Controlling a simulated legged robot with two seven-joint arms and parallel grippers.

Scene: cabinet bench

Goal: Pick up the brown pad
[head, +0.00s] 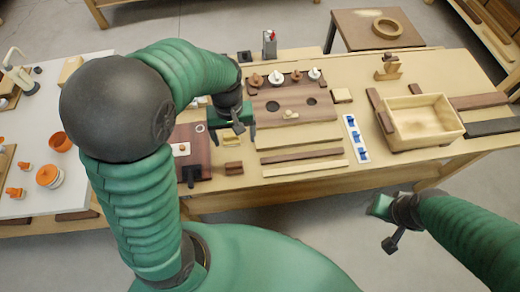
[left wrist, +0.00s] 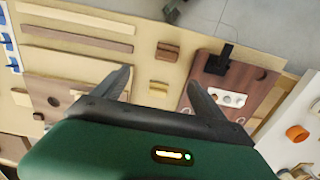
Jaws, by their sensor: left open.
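The brown pad (head: 234,168) is a small block on the bench, near its front edge and just right of the dark brown board. It also shows in the left wrist view (left wrist: 168,52), beyond the fingertips. A similar yellowish block (head: 232,140) lies behind it; in the left wrist view that block (left wrist: 158,90) shows between the fingers. My left gripper (head: 224,129) is open and empty, above the bench at the yellowish block and behind the brown pad. My right gripper (head: 385,224) is over the floor in front of the bench, away from the pad; its jaw opening is unclear.
The dark brown board (head: 205,165) with a black upright part is left of the pad. Strips (head: 303,155) and a panel with holes and knobs (head: 292,100) lie to the right. A wooden tray (head: 424,122) stands farther right. A white table (head: 30,130) is at left.

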